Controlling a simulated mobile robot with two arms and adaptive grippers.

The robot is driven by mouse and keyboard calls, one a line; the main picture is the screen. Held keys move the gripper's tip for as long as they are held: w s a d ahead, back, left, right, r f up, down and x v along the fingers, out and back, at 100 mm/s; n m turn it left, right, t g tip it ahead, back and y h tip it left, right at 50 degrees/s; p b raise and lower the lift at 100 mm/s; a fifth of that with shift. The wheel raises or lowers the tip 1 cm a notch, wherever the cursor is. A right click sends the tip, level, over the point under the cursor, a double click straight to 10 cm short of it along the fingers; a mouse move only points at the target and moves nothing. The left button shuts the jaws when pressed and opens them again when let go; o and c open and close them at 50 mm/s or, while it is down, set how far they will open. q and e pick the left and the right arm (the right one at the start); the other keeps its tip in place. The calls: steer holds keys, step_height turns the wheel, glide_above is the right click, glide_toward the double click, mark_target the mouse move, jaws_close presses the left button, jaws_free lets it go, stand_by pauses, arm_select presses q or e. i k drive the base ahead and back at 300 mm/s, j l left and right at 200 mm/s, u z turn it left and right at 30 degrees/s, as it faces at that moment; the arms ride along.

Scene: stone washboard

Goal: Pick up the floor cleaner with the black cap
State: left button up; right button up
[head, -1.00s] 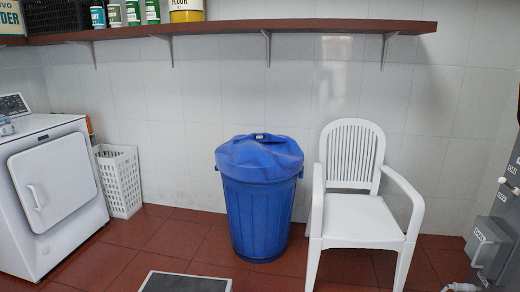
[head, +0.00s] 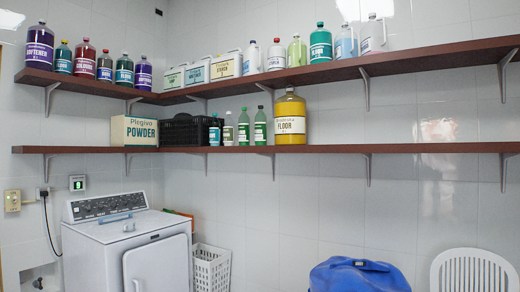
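A large yellow bottle (head: 290,132) with a white label reading FLOOR stands upright on the lower shelf (head: 340,149). Its small cap (head: 290,89) looks dark. Two green bottles (head: 260,128) stand just to its left. Neither of my grippers is in the head view.
The upper shelf (head: 400,63) holds several bottles and jugs. A POWDER box (head: 141,131) and a black crate (head: 187,130) stand left on the lower shelf, whose right part is bare. Below are a washing machine (head: 120,240), a white basket (head: 211,268), a blue bin (head: 358,276) and a white chair (head: 474,270).

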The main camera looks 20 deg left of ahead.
mark_target(261, 122)
steer(key=i+j, duration=0.2)
steer(key=j, duration=0.4)
steer(key=i+j+z, duration=0.1)
steer(key=i+j, duration=0.15)
steer(key=j, duration=0.4)
steer(key=i+j, duration=0.2)
steer(key=j, duration=0.45)
steer(key=i+j+z, duration=0.1)
steer(key=j, duration=0.5)
steer(key=i+j, duration=0.25)
steer(key=j, duration=0.45)
steer(key=i+j, duration=0.2)
steer(key=j, duration=0.45)
steer(key=i+j+z, duration=0.1)
steer(key=j, duration=0.55)
steer(key=i+j, duration=0.25)
steer(key=j, duration=0.4)
steer(key=z, duration=0.05)
